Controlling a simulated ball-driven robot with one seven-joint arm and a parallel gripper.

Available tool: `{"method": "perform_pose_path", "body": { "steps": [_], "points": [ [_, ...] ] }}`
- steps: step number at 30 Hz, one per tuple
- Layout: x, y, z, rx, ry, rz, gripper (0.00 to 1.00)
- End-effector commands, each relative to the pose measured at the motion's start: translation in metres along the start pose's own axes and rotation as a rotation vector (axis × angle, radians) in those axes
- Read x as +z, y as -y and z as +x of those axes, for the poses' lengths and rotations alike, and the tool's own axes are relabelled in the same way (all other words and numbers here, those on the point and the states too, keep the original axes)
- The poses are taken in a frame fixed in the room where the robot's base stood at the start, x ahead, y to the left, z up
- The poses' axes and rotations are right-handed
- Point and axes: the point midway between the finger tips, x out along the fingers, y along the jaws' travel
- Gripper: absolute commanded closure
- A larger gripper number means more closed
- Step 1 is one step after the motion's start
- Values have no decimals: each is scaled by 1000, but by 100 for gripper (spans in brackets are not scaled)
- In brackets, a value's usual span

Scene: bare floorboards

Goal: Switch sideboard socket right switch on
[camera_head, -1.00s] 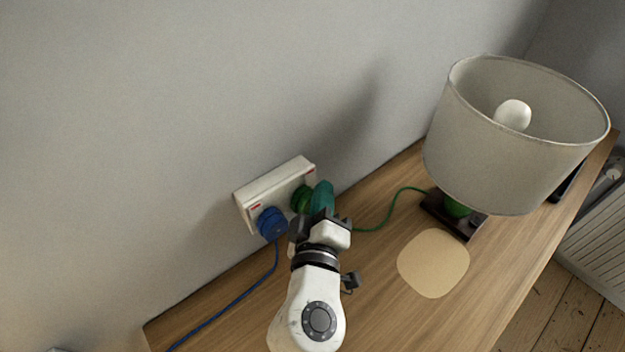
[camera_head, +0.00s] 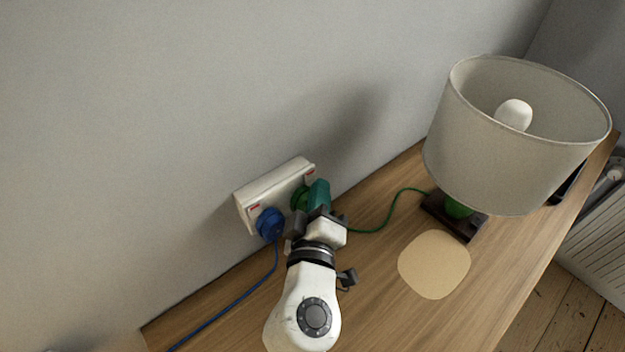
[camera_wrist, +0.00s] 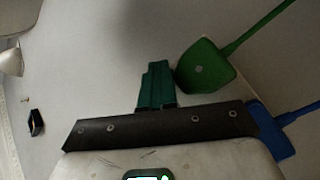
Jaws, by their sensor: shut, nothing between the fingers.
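The white double socket (camera_head: 272,190) is on the wall just above the sideboard top. A blue plug (camera_head: 269,223) sits in its left half and a green plug (camera_head: 299,198) in its right half. The right switch (camera_head: 310,173) shows as a small red mark near the socket's right end; its position cannot be told. My gripper (camera_head: 319,190) has its teal fingers closed together, beside and to the right of the green plug, close to the right switch. In the wrist view, the shut fingers (camera_wrist: 157,85) are left of the green plug (camera_wrist: 205,68); contact cannot be told.
A lamp with a grey shade (camera_head: 510,140) stands on the wooden sideboard (camera_head: 370,290) to the right. Its green cord (camera_head: 390,215) runs toward the socket. A blue cord (camera_head: 230,305) runs down left. A pale rounded patch (camera_head: 433,264) lies before the lamp. A radiator (camera_head: 600,245) is at far right.

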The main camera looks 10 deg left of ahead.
Motion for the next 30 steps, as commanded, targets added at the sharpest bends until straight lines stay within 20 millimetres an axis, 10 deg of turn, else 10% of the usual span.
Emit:
{"method": "perform_pose_path", "body": {
  "steps": [30],
  "points": [
    [8,-6,-10,-1,0,0,100]
  ]
}}
